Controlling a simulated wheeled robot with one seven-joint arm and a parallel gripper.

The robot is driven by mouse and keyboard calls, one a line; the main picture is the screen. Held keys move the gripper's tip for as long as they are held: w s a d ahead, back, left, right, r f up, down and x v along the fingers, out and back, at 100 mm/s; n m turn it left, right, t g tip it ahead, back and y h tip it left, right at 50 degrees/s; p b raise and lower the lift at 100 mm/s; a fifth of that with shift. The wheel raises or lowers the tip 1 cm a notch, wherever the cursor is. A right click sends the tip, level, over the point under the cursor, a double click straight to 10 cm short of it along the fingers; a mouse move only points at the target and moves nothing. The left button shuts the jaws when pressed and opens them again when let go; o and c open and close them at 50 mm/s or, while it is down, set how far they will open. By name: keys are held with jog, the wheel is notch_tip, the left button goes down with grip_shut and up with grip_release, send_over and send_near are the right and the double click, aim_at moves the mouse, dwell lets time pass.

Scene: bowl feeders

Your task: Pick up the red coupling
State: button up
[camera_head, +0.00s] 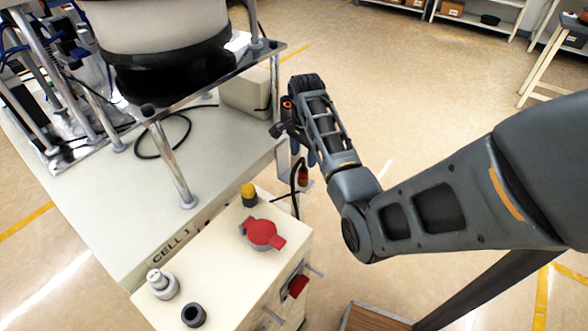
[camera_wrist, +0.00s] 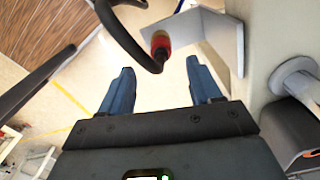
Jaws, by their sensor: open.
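The red coupling (camera_head: 303,176) is a small red cylinder with a yellowish band, on the end of a black hose beside the bench's edge. In the wrist view the coupling (camera_wrist: 160,43) sits by a pale bracket (camera_wrist: 205,35), ahead of my fingertips and roughly centred between them. I cannot tell whether it touches the bracket. My gripper (camera_wrist: 160,70) is open, with two blue fingers apart and nothing between them. In the head view my gripper (camera_head: 304,155) points down just above the coupling, partly hidden by my wrist.
A cream cabinet (camera_head: 225,285) stands below, with a red flanged part (camera_head: 263,234), a yellow-topped knob (camera_head: 249,194) and grey fittings on top. The bench (camera_head: 110,215) carries a bowl feeder (camera_head: 165,60). The black hose (camera_wrist: 125,38) crosses ahead of my left finger.

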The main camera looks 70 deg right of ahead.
aim_at(304, 167)
notch_tip(304, 167, down, 8)
jog(key=shift+d+r, duration=0.15)
jog(key=shift+r, duration=0.1)
grip_shut()
dwell(0.7)
